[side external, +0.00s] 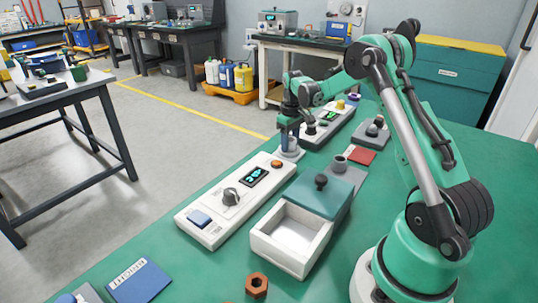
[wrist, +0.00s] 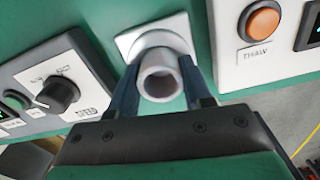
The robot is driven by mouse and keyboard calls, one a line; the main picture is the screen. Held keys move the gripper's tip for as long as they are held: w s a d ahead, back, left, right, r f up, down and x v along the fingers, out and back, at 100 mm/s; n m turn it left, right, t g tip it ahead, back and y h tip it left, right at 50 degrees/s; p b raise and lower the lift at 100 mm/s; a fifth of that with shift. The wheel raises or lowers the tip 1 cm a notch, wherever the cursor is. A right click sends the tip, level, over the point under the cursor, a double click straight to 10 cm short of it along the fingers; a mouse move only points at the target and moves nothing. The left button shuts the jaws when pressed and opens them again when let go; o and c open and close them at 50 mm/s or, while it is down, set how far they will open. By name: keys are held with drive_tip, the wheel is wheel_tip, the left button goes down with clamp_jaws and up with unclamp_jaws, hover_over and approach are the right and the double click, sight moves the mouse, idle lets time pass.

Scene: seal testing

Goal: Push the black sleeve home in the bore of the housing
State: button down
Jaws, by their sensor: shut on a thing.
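My gripper (side external: 289,140) points down at the far end of the near control box. In the wrist view its two blue fingers (wrist: 162,90) are shut on a pale grey hollow tube (wrist: 160,87), one on each side. The tube looks pale, not black. Behind its open end is a wider white round collar on a square white base, which I take as the housing (wrist: 129,42); it also shows in the side view (side external: 291,155). The tube lines up roughly with the collar. I cannot tell how deep it sits. The bore is hidden by the tube.
The near control box (side external: 210,222), with knob and orange button, lies close to the housing. Another control box (side external: 345,118) stands behind. A dark grey hollow cylinder (side external: 339,164) stands on a grey plate to the right. A white open box (side external: 262,245) with a green lid sits in front.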

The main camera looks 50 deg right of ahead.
drive_tip(key=shift+c, duration=1.4)
unclamp_jaws()
drive_tip(key=shift+o, duration=1.4)
drive_tip(key=shift+r, duration=0.1)
drive_tip(key=shift+r, duration=2.65)
